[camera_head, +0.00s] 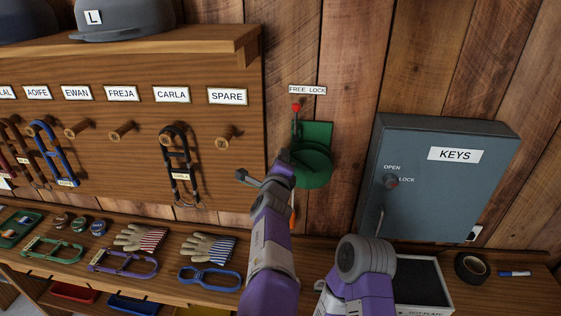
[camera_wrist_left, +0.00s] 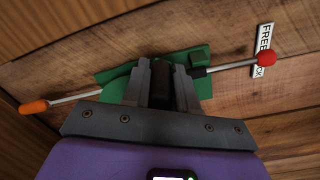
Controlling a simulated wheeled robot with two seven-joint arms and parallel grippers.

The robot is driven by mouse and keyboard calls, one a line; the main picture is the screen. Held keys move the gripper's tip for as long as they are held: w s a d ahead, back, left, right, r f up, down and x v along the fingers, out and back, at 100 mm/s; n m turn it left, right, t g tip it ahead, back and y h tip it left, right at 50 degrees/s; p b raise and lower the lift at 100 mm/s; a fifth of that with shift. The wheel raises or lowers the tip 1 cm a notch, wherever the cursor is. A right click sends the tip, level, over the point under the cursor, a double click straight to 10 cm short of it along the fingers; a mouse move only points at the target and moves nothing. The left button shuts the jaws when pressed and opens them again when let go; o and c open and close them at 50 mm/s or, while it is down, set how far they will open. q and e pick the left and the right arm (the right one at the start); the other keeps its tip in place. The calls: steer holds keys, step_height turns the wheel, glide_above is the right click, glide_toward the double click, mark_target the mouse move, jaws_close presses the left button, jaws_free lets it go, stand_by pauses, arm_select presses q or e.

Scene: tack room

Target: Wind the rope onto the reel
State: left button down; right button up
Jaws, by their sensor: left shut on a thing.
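The reel is a green unit (camera_head: 316,167) on the plank wall, with a round green drum and a backplate. It also shows in the left wrist view (camera_wrist_left: 203,84). My left gripper (camera_head: 284,160) is at the reel's left side, shut on a dark cylindrical grip (camera_wrist_left: 161,84) in front of it. A lever with a red knob (camera_head: 296,107) points up from the reel, below the FREE LOCK label (camera_head: 307,90). A pale line, perhaps the rope, runs from the reel to an orange end (camera_wrist_left: 34,107). My arm partly hides this end in the head view.
A grey KEYS cabinet (camera_head: 440,185) is right of the reel. A pegboard (camera_head: 215,130) with hanging halters is to the left. The bench below holds gloves (camera_head: 207,248), a blue halter (camera_head: 210,278), a shallow tray (camera_head: 424,282) and black tape (camera_head: 471,268).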

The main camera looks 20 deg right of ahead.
arm_select(q)
steer(key=shift+f, duration=0.1)
steer(key=c, duration=0.9)
jaws_free()
steer(key=shift+s, duration=0.1)
steer(key=shift+b+v, duration=0.75)
steer(key=shift+v, duration=2.95)
